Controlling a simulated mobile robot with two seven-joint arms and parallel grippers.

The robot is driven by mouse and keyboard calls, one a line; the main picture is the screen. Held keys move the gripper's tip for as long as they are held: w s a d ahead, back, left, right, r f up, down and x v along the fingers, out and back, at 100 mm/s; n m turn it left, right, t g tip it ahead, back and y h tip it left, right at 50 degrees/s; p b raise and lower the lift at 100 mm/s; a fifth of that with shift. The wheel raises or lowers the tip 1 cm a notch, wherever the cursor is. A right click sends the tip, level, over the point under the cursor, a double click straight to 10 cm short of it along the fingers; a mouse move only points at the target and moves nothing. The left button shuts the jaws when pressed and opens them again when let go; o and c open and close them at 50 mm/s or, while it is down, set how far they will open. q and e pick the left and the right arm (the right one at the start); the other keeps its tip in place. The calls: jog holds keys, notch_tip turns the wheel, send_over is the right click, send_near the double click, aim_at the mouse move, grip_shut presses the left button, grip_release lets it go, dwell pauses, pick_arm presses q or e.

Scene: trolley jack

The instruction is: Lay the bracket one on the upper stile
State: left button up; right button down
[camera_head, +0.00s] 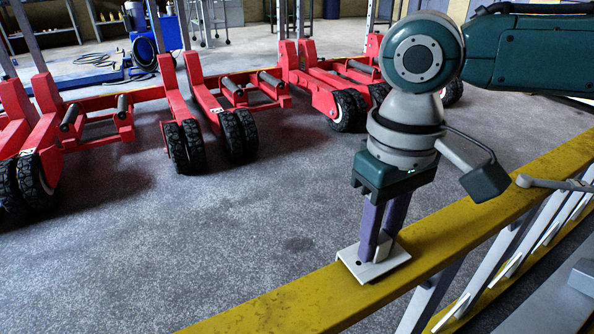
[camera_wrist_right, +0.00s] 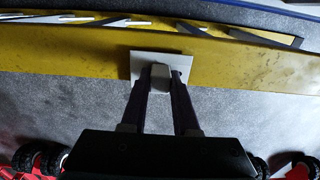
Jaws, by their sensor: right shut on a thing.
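The bracket (camera_head: 362,270) is a pale flat plate with a raised block on it. My right gripper (camera_head: 376,248) points down and is shut on that block. My left gripper is not in view.
Grey slanted rungs (camera_head: 430,296) run below the stile at the lower right. A grey handle-like rod (camera_head: 545,184) lies at the stile's right part. Red wheeled jacks (camera_head: 215,110) stand across the floor behind. The floor between them and the stile is clear.

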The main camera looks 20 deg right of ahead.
jog(key=shift+f, duration=0.2)
jog(key=c, duration=0.6)
grip_release()
